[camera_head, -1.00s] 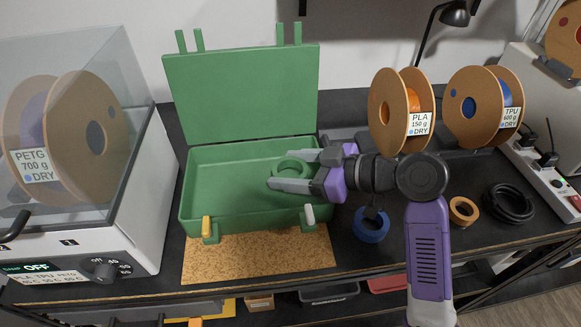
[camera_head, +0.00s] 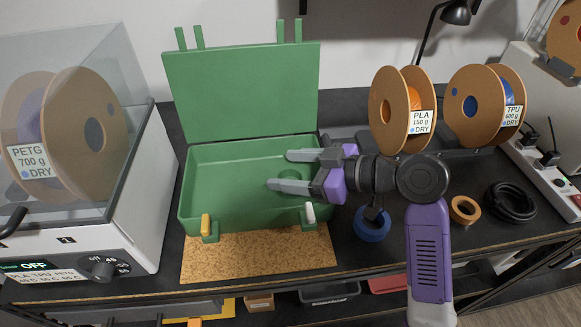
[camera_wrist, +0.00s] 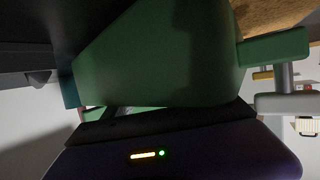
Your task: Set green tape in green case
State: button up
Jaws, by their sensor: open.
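The green case (camera_head: 192,190) stands on the worktop with its lid (camera_head: 240,95) raised at the back. My gripper (camera_head: 278,170) reaches in from the right over the case interior. Its two grey fingers are apart and hold nothing. The green tape (camera_head: 290,173) appears as a faint green ring inside the case, below and between the fingers. It is partly hidden by them and blends with the case floor. In the wrist view, the green case wall (camera_wrist: 155,65) fills the middle, and the tape cannot be made out.
A cork mat (camera_head: 255,258) lies in front of the case. A filament dryer (camera_head: 90,170) stands to the left. Blue tape (camera_head: 372,230), brown tape (camera_head: 464,210) and a black coil (camera_head: 511,203) lie to the right. Filament spools (camera_head: 402,110) stand behind my arm.

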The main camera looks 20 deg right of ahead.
jog(key=shift+d+f, duration=0.1)
jog(key=shift+f, duration=0.35)
jog(key=r+v, duration=0.1)
jog(key=v, duration=1.1)
jog(key=shift+r, duration=0.25)
jog(key=shift+w, duration=0.1)
